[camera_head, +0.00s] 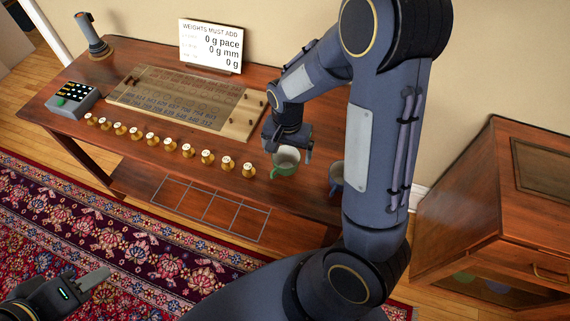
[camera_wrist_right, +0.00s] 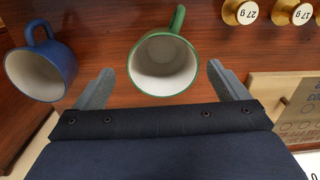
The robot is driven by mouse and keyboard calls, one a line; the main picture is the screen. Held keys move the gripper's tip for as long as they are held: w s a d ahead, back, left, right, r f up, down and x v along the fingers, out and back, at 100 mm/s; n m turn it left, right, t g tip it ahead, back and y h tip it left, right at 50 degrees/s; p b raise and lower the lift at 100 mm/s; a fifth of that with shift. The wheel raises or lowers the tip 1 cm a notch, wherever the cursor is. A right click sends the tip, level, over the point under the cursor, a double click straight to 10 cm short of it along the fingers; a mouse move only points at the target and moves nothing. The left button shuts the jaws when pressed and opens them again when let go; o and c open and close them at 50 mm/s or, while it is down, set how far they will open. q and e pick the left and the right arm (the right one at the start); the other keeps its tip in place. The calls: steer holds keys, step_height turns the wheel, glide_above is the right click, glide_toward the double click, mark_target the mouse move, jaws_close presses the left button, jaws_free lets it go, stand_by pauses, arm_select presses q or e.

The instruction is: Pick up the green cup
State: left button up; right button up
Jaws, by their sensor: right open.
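The green cup (camera_head: 286,161) stands upright on the wooden table with its handle toward the front; its inside is white. In the right wrist view the green cup (camera_wrist_right: 165,64) sits between the two open fingers. My right gripper (camera_head: 288,147) is at the far side of the cup, pointing down, and it also shows in the right wrist view (camera_wrist_right: 160,88). I cannot tell whether a finger touches the cup. My left gripper (camera_head: 92,284) is at the lower left over the rug, away from the table; only part of it shows.
A blue cup (camera_head: 336,177) stands right of the green cup, close to my right arm; it also shows in the wrist view (camera_wrist_right: 41,70). Several brass weights (camera_head: 207,156) stand in a row to the left. A board (camera_head: 185,100), sign (camera_head: 210,46) and grey device (camera_head: 72,99) are behind.

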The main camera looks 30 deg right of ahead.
mark_target(285, 163)
steer(key=f, duration=0.2)
steer(key=a+f, duration=0.1)
steer(key=shift+s+f, duration=0.3)
steer(key=shift+f, duration=0.6)
steer(key=c, duration=1.1)
